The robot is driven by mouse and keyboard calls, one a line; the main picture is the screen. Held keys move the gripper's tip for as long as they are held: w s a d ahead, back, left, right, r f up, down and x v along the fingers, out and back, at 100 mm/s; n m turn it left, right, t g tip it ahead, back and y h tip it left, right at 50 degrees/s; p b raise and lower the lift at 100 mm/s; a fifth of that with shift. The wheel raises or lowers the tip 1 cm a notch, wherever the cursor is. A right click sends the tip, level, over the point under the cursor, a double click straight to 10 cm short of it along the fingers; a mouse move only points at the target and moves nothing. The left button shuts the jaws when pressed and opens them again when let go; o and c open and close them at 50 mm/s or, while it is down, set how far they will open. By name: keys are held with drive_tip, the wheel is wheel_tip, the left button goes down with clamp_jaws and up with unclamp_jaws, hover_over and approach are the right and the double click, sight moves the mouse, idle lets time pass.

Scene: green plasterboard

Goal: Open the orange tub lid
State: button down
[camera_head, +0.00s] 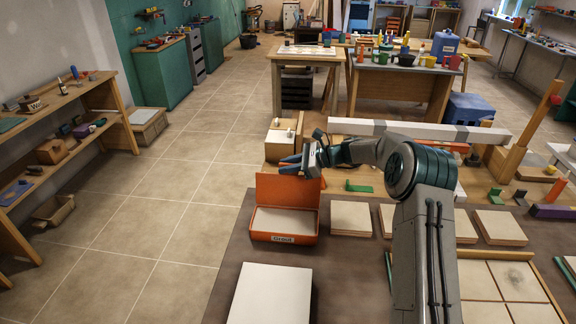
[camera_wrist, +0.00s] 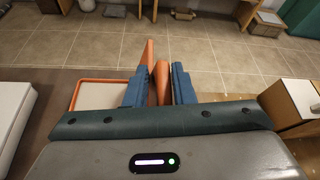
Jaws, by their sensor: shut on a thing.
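The orange tub (camera_head: 283,238), labelled "Grout", stands on the brown worktop with pale grey contents showing inside. Its orange lid (camera_head: 275,187) is raised at the back of the tub and stands roughly upright. My gripper (camera_head: 291,164) is at the lid's top right corner, with its blue fingers around the lid's edge. In the wrist view the lid (camera_wrist: 163,80) shows nearly edge-on between the two fingers, and the tub's rim (camera_wrist: 75,94) lies to the left of them. The fingers partly hide the lid in both views.
Pale tiles (camera_head: 351,218) lie right of the tub, and a white slab (camera_head: 270,294) lies in front. A wooden box (camera_head: 280,145) stands behind the lid. A long grey bar (camera_head: 420,130) crosses behind my arm.

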drive_tip(key=c, duration=1.4)
unclamp_jaws()
drive_tip(key=shift+d+f, duration=0.1)
drive_tip(key=shift+f, duration=0.25)
drive_tip(key=shift+c, duration=0.2)
drive_tip(key=shift+w, duration=0.15)
drive_tip(key=shift+r, duration=0.1)
drive_tip(key=b+v, duration=0.3)
drive_tip(key=v, duration=1)
drive_tip(key=shift+d, duration=0.4)
